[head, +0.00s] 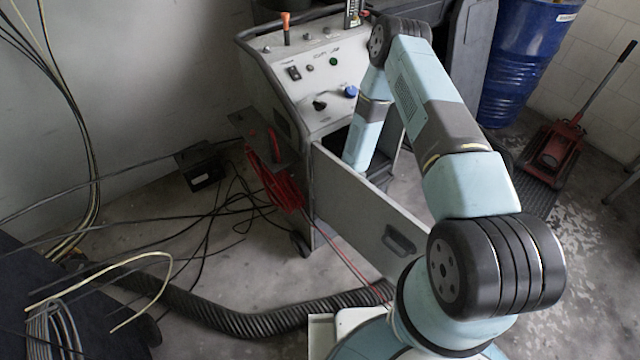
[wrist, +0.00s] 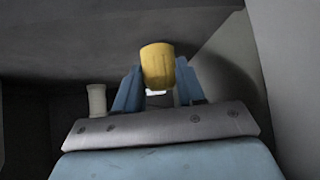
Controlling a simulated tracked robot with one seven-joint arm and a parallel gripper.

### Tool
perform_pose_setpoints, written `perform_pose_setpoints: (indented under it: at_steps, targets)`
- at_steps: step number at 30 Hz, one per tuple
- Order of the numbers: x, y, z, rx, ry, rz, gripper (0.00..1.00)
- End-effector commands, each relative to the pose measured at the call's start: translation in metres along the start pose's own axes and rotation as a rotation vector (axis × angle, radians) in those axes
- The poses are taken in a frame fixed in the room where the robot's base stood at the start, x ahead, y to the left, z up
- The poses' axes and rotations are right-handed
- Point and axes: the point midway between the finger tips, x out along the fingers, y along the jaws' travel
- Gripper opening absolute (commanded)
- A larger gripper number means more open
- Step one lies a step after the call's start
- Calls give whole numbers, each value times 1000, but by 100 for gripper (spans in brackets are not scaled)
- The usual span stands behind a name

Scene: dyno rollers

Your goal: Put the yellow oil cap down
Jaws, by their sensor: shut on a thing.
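The yellow oil cap (wrist: 157,66) is in the middle of the wrist view, between the two blue fingers of my gripper (wrist: 158,88). My gripper is shut on it. Grey surfaces lie close behind and beside the cap. I cannot tell whether the cap touches any of them. In the head view my arm reaches down beside the grey control cabinet (head: 318,75), and my gripper and the cap are hidden there.
A small pale cylinder (wrist: 97,100) stands left of my gripper in the wrist view. The cabinet's grey door panel (head: 355,205) stands open. A blue drum (head: 525,60) and a red jack (head: 553,150) are at the right. Cables and a ribbed hose (head: 235,322) cover the left floor.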

Motion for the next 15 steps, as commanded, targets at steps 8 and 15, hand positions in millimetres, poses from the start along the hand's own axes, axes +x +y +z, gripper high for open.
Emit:
perform_pose_setpoints:
  at_steps: [8, 15]
  targets:
    - [3, 0, 3, 0, 0, 0, 7]
    - [6, 0, 7, 0, 0, 0, 41]
